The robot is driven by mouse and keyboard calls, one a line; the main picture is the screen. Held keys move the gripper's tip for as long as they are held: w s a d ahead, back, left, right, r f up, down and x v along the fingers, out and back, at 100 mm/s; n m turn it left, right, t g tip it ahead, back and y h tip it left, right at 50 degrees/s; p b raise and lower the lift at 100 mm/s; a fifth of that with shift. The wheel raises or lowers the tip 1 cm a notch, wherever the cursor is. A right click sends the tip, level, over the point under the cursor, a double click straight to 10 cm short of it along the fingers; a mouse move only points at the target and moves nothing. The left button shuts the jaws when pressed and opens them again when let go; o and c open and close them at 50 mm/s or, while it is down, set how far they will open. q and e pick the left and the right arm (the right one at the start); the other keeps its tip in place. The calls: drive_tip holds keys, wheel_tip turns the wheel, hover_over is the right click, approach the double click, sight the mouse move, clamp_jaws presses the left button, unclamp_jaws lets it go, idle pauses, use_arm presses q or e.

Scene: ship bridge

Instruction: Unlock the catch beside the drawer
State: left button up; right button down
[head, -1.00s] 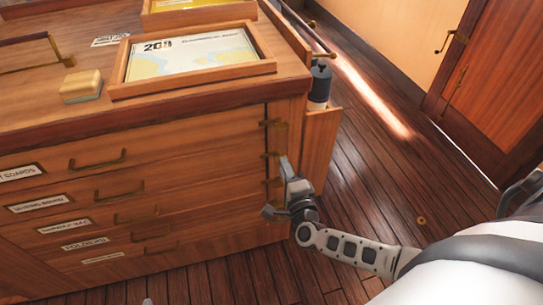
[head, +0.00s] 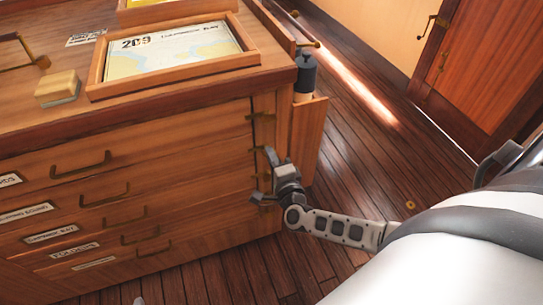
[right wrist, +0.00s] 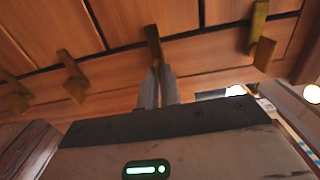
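Several small brass catches, one of them the top catch (head: 260,116), line the right edge of the cabinet's drawer fronts (head: 180,150) in the head view. My right gripper (head: 270,154) is at the second catch from the top. In the right wrist view its two narrow fingers (right wrist: 159,82) are close together at the lower end of the middle catch (right wrist: 153,38). The catch end runs between the fingertips and is partly hidden. Another catch stands to the left (right wrist: 72,75) and one to the right (right wrist: 261,35).
A framed chart (head: 175,50) and a wood-topped block (head: 57,89) are on the cabinet top. A dark bottle (head: 305,75) sits in a holder on the cabinet's right side. The plank floor (head: 370,160) to the right is open, up to a door (head: 480,65).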

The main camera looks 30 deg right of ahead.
use_arm(q)
drive_tip(key=shift+r, duration=0.15)
use_arm(e)
drive_tip(key=shift+r, duration=0.1)
use_arm(q)
drive_tip(key=shift+s+a+r+p, duration=0.1)
drive_tip(key=shift+a+r+p, duration=0.2)
drive_tip(key=shift+p, duration=0.95)
drive_tip(key=shift+s+a+r+p, duration=0.1)
drive_tip(key=shift+r+p, duration=0.3)
drive_tip(key=shift+p, duration=0.8)
use_arm(e)
drive_tip(key=shift+w+r+n, duration=0.1)
drive_tip(key=shift+w+n, duration=0.05)
drive_tip(key=shift+n, duration=8.75)
